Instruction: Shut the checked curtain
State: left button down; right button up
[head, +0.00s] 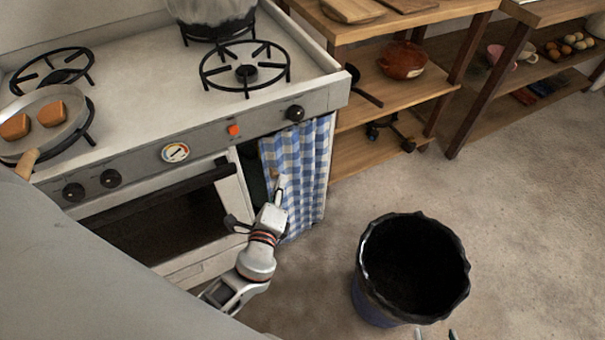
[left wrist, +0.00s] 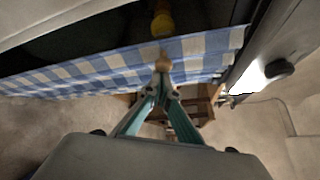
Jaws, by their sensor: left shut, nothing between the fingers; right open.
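The blue-and-white checked curtain (head: 308,165) hangs under the right end of the stove front. A dark gap (head: 249,165) shows between its left edge and the oven. My left gripper (head: 279,186) is shut and empty, in front of the curtain near its left part. In the left wrist view the curtain (left wrist: 95,72) runs across the picture, and the shut fingertips (left wrist: 163,68) are close to it; whether they touch it I cannot tell. A small tan tip shows beside them. Only the fingertips of my right gripper (head: 436,334) show, apart, at the bottom edge.
A black-lined bin (head: 365,290) stands on the floor right of the curtain. The oven door (head: 165,225) is left of it. A pan (head: 50,135) sits on the stove (head: 150,75). Wooden shelves (head: 400,90) stand to the right. The floor beyond the bin is clear.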

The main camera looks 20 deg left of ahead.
pick_arm(q)
jog(key=s+a, duration=0.2)
jog(key=s+a+b, duration=0.1)
jog(key=s, duration=0.1)
jog(key=shift+s+a, duration=0.3)
jog(key=shift+a, duration=0.1)
pick_arm(e)
jog(key=shift+a, duration=0.2)
